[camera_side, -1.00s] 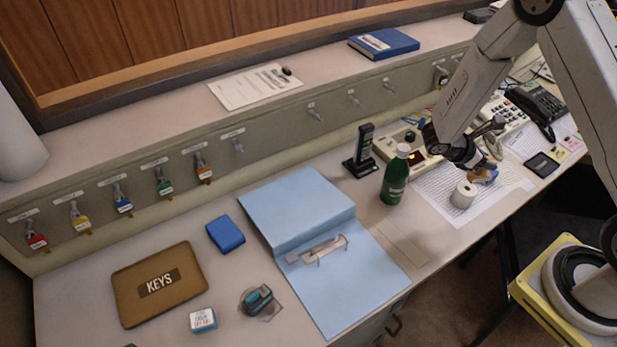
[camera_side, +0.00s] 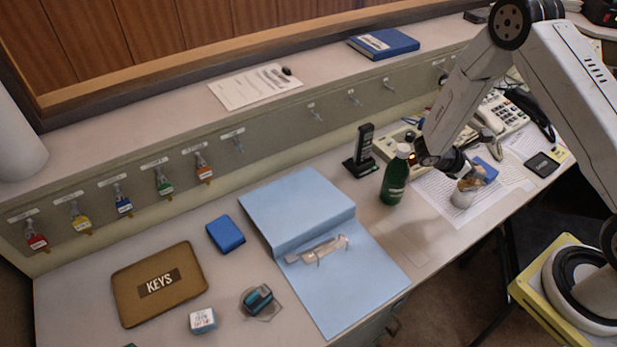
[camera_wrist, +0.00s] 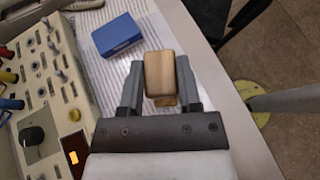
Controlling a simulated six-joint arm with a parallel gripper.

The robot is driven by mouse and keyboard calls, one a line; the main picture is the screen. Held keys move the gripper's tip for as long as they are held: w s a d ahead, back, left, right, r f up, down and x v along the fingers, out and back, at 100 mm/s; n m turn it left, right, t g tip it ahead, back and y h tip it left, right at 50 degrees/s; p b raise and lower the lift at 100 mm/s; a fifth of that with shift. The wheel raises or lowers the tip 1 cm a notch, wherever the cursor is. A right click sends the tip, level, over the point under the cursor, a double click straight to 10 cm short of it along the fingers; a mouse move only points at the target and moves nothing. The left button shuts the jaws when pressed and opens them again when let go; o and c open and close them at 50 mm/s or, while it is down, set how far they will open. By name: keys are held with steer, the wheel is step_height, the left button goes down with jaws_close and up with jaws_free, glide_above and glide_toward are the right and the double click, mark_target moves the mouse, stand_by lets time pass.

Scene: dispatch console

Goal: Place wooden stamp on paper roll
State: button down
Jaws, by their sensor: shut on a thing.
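The wooden stamp (camera_wrist: 160,75) is a light-brown block between the two fingers of my gripper (camera_wrist: 160,88) in the wrist view. My gripper is shut on it. In the side view my gripper (camera_side: 462,178) holds the stamp (camera_side: 471,182) over the white paper roll (camera_side: 462,199). The roll stands on a printed sheet, with its top partly hidden by the stamp and gripper. I cannot tell whether the stamp touches the roll. The roll is hidden in the wrist view.
A blue box (camera_wrist: 117,35) lies on the printed sheet (camera_side: 440,194) beyond my gripper. A green bottle (camera_side: 394,178) stands left of the roll. A control panel (camera_wrist: 55,85) with knobs is close on the left. The desk's front edge is on the right in the wrist view.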

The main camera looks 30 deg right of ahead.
steer(key=shift+f, duration=0.15)
steer(key=shift+c, duration=1.5)
jaws_free()
steer(key=shift+r, duration=0.2)
steer(key=v, duration=1.2)
steer(key=s+a+r+m+t+y, duration=0.7)
steer(key=a+m+y, duration=0.4)
steer(key=m, duration=0.2)
step_height(320, 180, up, 2)
steer(key=shift+s+a+r+m, duration=0.25)
steer(key=shift+s+m, duration=0.05)
steer(key=shift+s, duration=0.2)
